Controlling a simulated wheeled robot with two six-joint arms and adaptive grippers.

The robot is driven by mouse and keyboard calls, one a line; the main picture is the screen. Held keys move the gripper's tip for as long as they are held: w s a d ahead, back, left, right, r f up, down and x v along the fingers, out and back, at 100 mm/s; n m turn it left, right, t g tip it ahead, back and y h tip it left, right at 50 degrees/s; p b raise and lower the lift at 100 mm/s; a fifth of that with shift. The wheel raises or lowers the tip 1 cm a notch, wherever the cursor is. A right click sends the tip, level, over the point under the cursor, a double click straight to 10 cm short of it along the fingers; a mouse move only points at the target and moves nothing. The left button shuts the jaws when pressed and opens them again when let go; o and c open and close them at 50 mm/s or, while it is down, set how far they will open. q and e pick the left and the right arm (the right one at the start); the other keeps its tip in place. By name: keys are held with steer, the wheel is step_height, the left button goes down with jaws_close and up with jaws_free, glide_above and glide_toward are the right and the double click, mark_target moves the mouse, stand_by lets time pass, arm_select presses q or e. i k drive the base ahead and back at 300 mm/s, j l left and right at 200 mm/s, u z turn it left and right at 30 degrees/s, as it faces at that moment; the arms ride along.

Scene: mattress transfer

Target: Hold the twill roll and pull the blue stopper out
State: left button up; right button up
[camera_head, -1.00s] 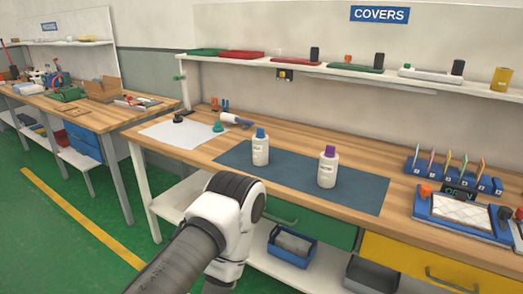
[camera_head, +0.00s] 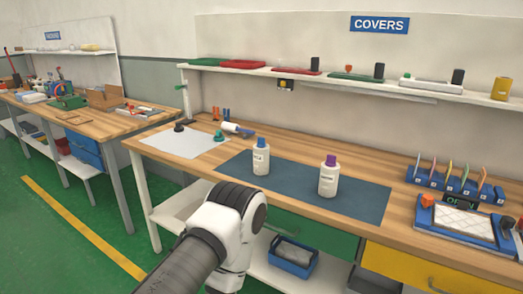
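A small white roll-like piece (camera_head: 237,128) with a dark blue end lies at the back of the wooden bench, beside a white sheet. It may be the twill roll with its stopper, but it is too small to tell. A white bottle with a blue cap (camera_head: 261,156) stands upright on the dark blue mat, and a similar bottle with a purple cap (camera_head: 328,176) stands to its right. One of my arms reaches in at the bottom centre, in front of the bench. Neither gripper shows; the arm's far end is hidden or out of frame.
The white sheet (camera_head: 178,143) holds a black piece (camera_head: 179,127) and a green piece (camera_head: 219,136). A blue rack with coloured cards (camera_head: 452,182) and a blue tray with a white pad (camera_head: 462,221) stand right. A shelf (camera_head: 330,79) runs above. The mat (camera_head: 300,190) is mostly clear.

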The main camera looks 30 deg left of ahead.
mark_target(260, 143)
steer(key=i+j, duration=0.1)
steer(key=j, duration=1.25)
steer(key=i+z, duration=0.05)
